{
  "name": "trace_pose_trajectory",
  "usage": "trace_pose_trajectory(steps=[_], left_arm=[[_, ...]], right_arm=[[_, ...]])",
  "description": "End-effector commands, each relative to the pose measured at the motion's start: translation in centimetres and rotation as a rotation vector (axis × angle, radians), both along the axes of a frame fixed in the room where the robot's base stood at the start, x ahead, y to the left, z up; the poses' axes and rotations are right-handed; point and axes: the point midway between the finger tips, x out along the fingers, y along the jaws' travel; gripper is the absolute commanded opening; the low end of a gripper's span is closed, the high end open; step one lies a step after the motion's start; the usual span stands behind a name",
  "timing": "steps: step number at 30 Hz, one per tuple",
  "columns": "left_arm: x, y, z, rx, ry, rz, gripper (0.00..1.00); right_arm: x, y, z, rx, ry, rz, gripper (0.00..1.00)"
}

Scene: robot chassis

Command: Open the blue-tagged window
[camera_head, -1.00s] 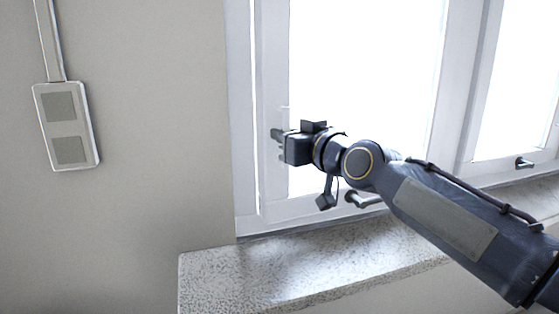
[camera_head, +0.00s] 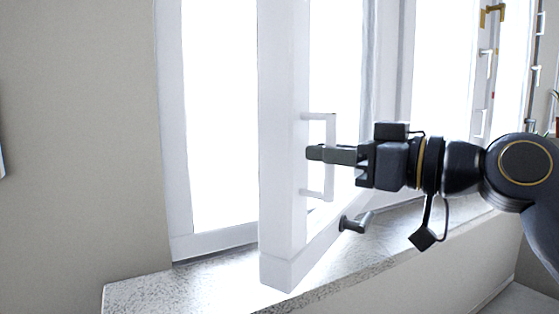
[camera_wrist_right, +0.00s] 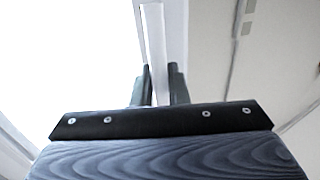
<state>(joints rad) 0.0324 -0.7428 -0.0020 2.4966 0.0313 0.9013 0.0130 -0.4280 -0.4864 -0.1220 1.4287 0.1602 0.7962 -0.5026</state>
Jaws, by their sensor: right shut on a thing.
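A white-framed window sash (camera_head: 283,150) stands swung out from its frame (camera_head: 178,130), over the sill. A white bracket-shaped handle (camera_head: 331,128) is on the sash edge. My right gripper (camera_head: 318,153) reaches in from the right, its dark fingers level and shut on the handle's upright bar. In the right wrist view the two fingers (camera_wrist_right: 158,88) stand close on either side of a pale upright strip (camera_wrist_right: 155,40). No blue tag can be made out in these frames. My left gripper is out of view.
A speckled stone sill (camera_head: 140,292) runs below the window. A dark metal lever (camera_head: 356,221) sticks out low beside the sash. More window frames with handles (camera_head: 486,62) stand at the right. A plain wall (camera_head: 75,150) lies to the left.

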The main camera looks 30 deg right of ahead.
Motion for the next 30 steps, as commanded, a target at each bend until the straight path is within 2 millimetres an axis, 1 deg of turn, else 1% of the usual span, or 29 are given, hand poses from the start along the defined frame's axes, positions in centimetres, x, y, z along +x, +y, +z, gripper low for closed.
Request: trace_pose_trajectory(steps=[1, 3, 9, 13, 23, 24, 27, 30], left_arm=[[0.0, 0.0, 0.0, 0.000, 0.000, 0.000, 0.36], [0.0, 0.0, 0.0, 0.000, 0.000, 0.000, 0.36], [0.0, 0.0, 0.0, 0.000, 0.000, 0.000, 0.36], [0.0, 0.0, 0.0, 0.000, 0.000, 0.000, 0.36], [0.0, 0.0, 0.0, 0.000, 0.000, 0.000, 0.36], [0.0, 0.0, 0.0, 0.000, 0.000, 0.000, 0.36], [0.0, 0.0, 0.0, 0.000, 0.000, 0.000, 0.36], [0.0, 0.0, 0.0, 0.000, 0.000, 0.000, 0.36]], right_arm=[[-1.0, -1.0, 0.4, 0.005, -0.013, -0.005, 0.00], [-1.9, -1.8, 0.4, 0.005, -0.012, -0.004, 0.00], [-3.5, -3.0, 0.3, 0.004, -0.009, -0.003, 0.00], [-3.8, -3.2, 0.3, 0.003, -0.008, -0.003, 0.00], [-3.8, -3.2, 0.2, 0.003, -0.008, -0.002, 0.00], [-3.8, -3.2, 0.2, 0.003, -0.008, -0.002, 0.18], [-3.8, -3.1, 0.2, 0.002, -0.006, -0.001, 0.31], [-3.8, -3.1, 0.1, 0.001, -0.004, 0.000, 0.33]])
